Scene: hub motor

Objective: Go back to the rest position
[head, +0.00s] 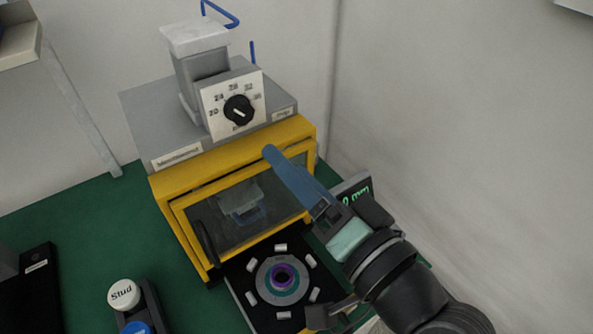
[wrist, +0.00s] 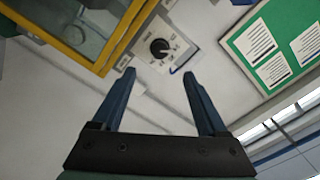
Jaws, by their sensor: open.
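My gripper (wrist: 159,74) is open and empty in the wrist view, its two blue fingers apart with nothing between them. In the head view my gripper (head: 272,155) is raised in front of the right part of the yellow-framed machine (head: 165,185), pointing up and left. Only one blue finger shows clearly there. The machine's dial (head: 239,109) lies beyond the fingertips in the wrist view.
The machine's glass front looks shut. Before it, a black plate (head: 240,284) holds a round part with a purple ring (head: 284,277) and several small pale pieces. A green-lit display (head: 354,193) stands behind my arm. A "Stud" button (head: 123,294) is front left. Green table (head: 95,240) is clear between.

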